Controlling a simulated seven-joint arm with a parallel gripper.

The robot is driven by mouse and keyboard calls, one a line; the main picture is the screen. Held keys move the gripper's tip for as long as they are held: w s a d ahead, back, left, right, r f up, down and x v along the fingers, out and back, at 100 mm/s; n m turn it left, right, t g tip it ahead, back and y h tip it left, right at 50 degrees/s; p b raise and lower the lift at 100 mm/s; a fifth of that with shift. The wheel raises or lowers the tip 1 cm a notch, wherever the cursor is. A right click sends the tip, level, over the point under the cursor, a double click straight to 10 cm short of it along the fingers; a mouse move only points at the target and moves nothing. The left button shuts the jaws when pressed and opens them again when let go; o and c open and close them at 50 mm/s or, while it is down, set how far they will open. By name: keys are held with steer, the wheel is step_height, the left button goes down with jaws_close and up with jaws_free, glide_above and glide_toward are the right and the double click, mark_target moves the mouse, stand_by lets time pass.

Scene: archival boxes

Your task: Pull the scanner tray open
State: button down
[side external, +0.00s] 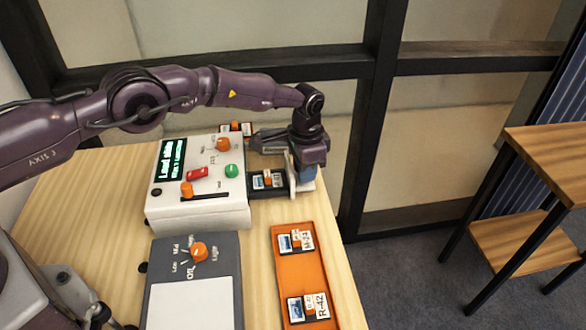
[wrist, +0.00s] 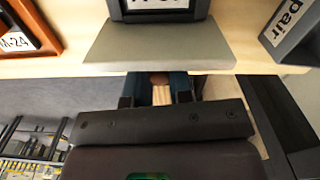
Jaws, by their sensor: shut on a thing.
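The scanner (side external: 200,210) is a pale box with a lit green screen, knobs and a red switch, on the wooden table in the side view. Its dark tray (side external: 254,186) sticks out of the right side, with a small labelled slide (side external: 268,180) on it. My gripper (side external: 301,178) is at the tray's outer end, pointing down, shut on the tray's front part. In the wrist view my gripper (wrist: 159,92) has its blue-grey fingers on either side of a small brownish grip, beside a flat grey plate (wrist: 160,45). The exact finger contact is partly hidden.
An orange tray (side external: 281,270) with labelled slides lies near the table's right edge. A grey box with a white panel (side external: 190,306) stands in front of the scanner. A wooden shelf stand (side external: 545,150) is off to the right. The wrist view shows a grey box marked "repair" (wrist: 291,38).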

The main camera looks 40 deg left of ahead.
steer(key=shift+w, duration=0.2)
steer(key=c, duration=1)
jaws_free()
steer(key=shift+d, duration=0.1)
step_height(320, 180, up, 13)
